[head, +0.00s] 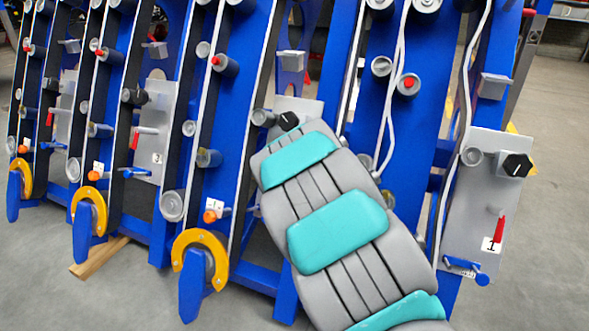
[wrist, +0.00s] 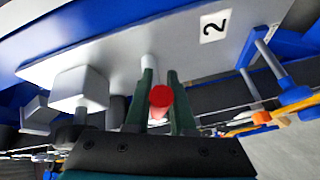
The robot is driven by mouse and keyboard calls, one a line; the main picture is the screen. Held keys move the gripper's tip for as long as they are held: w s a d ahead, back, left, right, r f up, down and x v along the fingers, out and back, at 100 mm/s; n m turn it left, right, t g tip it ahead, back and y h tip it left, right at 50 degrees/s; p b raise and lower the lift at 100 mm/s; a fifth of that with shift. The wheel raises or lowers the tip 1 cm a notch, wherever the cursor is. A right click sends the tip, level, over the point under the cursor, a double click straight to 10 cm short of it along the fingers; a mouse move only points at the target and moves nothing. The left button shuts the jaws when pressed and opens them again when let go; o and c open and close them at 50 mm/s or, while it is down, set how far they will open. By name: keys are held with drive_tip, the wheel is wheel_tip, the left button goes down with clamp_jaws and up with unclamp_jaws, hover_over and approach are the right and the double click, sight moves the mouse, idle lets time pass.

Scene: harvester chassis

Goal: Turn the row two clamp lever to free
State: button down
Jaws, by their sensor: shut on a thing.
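In the wrist view, my gripper (wrist: 160,98) is shut on the row two clamp lever (wrist: 161,99). The lever's red end points toward the camera between the two dark green fingers, and its pale shaft runs back to the plate. The grey row two plate (wrist: 140,48) carries a white label "2" (wrist: 213,26). In the head view, my grey and teal arm hides my gripper, the lever and most of this plate. Only the plate's upper part (head: 309,108) shows, with a black knob (head: 289,121).
A grey block (wrist: 80,89) stands left of the fingers, and a blue T-handle (wrist: 265,52) is at the right. The row one plate (head: 462,215) with a red lever (head: 498,229) is at the right. The row three plate (head: 160,110) is left. Blue frames stand close around my arm.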

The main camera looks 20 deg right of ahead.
idle(0.3)
drive_tip(key=c, duration=0.8)
unclamp_jaws()
drive_tip(key=shift+o, duration=0.2)
drive_tip(key=v, duration=0.7)
drive_tip(key=shift+s+r, duration=0.15)
drive_tip(key=shift+s, duration=0.2)
